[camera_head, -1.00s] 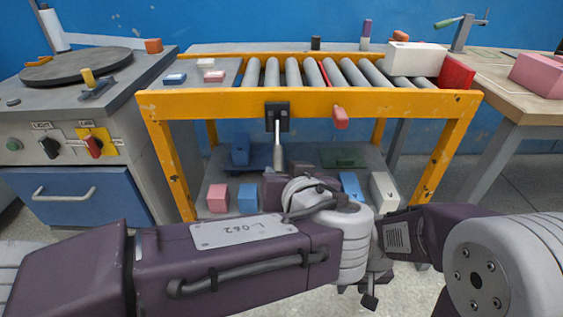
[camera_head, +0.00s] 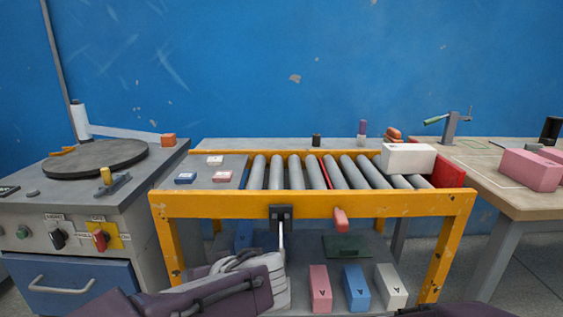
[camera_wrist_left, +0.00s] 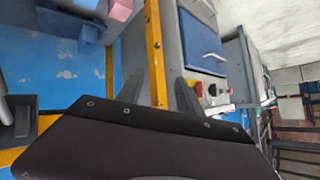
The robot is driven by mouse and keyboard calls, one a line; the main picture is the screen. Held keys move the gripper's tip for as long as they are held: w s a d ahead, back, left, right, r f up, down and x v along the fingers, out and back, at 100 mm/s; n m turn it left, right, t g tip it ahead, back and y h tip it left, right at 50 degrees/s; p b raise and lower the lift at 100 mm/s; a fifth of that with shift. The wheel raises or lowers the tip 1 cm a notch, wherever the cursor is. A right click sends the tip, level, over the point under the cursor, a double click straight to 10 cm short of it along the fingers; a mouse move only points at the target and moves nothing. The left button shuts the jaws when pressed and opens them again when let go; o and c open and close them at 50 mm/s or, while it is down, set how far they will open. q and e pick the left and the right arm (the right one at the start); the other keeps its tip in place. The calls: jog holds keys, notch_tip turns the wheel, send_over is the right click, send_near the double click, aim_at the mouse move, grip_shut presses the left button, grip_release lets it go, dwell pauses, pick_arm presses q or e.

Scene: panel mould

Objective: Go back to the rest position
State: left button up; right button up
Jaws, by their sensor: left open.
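My left arm (camera_head: 215,290) comes in low from the left in the head view, in front of the yellow-framed roller table. Its gripper cannot be made out there. In the left wrist view my left gripper (camera_wrist_left: 170,80) shows two dark fingers standing apart with nothing between them. Behind them are a yellow frame bar and a blue drawer front (camera_wrist_left: 202,45). Of my right arm, only a dark piece (camera_head: 460,310) shows at the bottom edge of the head view; its gripper is out of view.
The roller table (camera_head: 370,206) carries a white block (camera_head: 408,158) and a red handle (camera_head: 341,219) at its front. Pink (camera_head: 320,288), blue (camera_head: 356,288) and white (camera_head: 391,287) blocks stand on its lower shelf. A grey cabinet (camera_head: 60,205) is left, a wooden bench (camera_head: 530,203) right.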

pick_arm(q)
jog(key=s+a+f+n+g+h+p, duration=0.15)
jog(key=s+a+f+g+p, duration=0.25)
jog(key=s+a+f+g, duration=0.45)
jog(key=s+d+f+m+h, duration=0.3)
jog(key=s+d+f+h, duration=0.3)
jog(key=f, duration=0.2)
notch_tip(320, 180, up, 38)
jog(key=w+d+m+t+p, duration=0.1)
jog(key=w+m+t+p, duration=0.1)
jog(key=p, duration=3.6)
jog(key=shift+w+m, duration=0.15)
jog(key=shift+m, duration=0.6)
pick_arm(e)
notch_tip(320, 180, up, 44)
